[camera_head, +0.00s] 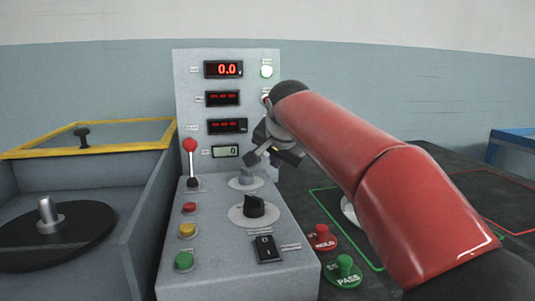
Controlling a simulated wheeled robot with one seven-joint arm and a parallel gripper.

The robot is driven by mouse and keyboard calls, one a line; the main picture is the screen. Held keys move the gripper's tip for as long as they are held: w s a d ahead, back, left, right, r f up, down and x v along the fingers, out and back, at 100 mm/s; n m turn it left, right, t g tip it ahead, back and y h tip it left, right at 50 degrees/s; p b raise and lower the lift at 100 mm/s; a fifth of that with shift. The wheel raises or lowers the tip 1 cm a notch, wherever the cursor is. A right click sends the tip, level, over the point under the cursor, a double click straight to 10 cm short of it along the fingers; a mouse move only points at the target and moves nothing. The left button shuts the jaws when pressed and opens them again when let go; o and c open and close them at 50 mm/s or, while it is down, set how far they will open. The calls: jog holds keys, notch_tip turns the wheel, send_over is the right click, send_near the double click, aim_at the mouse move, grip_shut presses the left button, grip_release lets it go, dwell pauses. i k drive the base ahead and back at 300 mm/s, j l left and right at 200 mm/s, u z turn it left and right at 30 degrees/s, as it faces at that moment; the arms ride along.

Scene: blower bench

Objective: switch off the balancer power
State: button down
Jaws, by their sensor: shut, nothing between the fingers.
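The balancer's grey control console (215,270) stands in the middle of the head view. A black rocker switch (266,248) sits on its sloped front, below a black rotary knob (254,207). Which end of the rocker is pressed is too small to tell. The top display (223,69) reads a red 0.0, two displays below show red dashes, and a small grey-green display (226,151) shows 0. A round lamp (267,71) at upper right looks pale green-white. My gripper (272,160) is shut and empty, in front of the upright panel, above the knobs and apart from the rocker.
A red-balled lever (190,147) and red, yellow and green buttons (184,261) line the console's left side. A grey knob (245,178) is below my gripper. Red HOLD (322,238) and green PASS (345,272) buttons stand right. A yellow-framed guard (105,149) is left.

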aim_at(266, 247)
jog(key=k+l, duration=0.2)
jog(key=k, duration=0.3)
jog(key=k+l, duration=0.2)
jog(key=k, duration=0.25)
